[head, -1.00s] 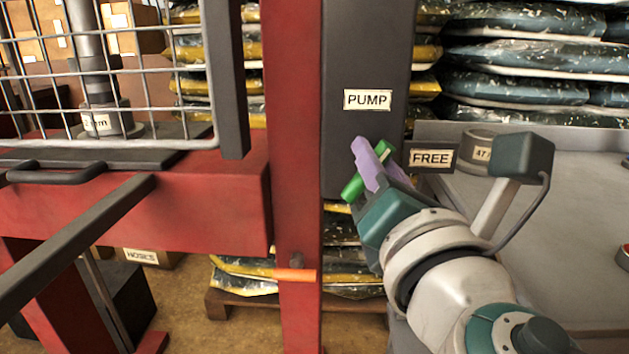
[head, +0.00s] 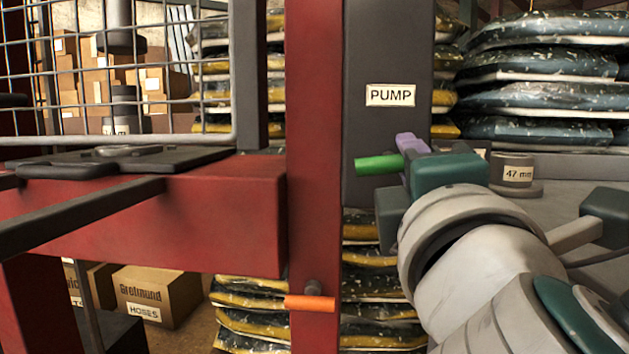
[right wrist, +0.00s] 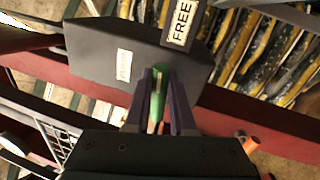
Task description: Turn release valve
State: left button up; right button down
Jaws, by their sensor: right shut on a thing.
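The green valve handle (head: 378,163) shows on the dark grey pump housing (head: 372,45), below the PUMP label (head: 390,95). It lies nearly horizontal in the head view, its free end pointing left. My right gripper (head: 412,143) has purple fingers and comes in from the right; its wrist hides the rest of the handle. In the right wrist view, the fingers of my right gripper (right wrist: 160,92) are shut on the green handle (right wrist: 157,97), one on each side. The FREE label (right wrist: 183,22) is just beyond them. My left gripper is not in view.
A red post (head: 314,120) stands just left of the pump, with an orange-tipped lever (head: 310,303) low on it. A red beam (head: 150,220) and wire mesh (head: 110,70) fill the left. A round 47 mm weight (head: 515,172) sits on a grey surface at right.

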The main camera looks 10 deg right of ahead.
jog(key=shift+f+m+h+b, duration=0.1)
jog(key=shift+m+h+b, duration=0.35)
jog(key=shift+m, duration=0.35)
jog(key=c, duration=0.8)
grip_release()
jog(key=shift+o, duration=0.2)
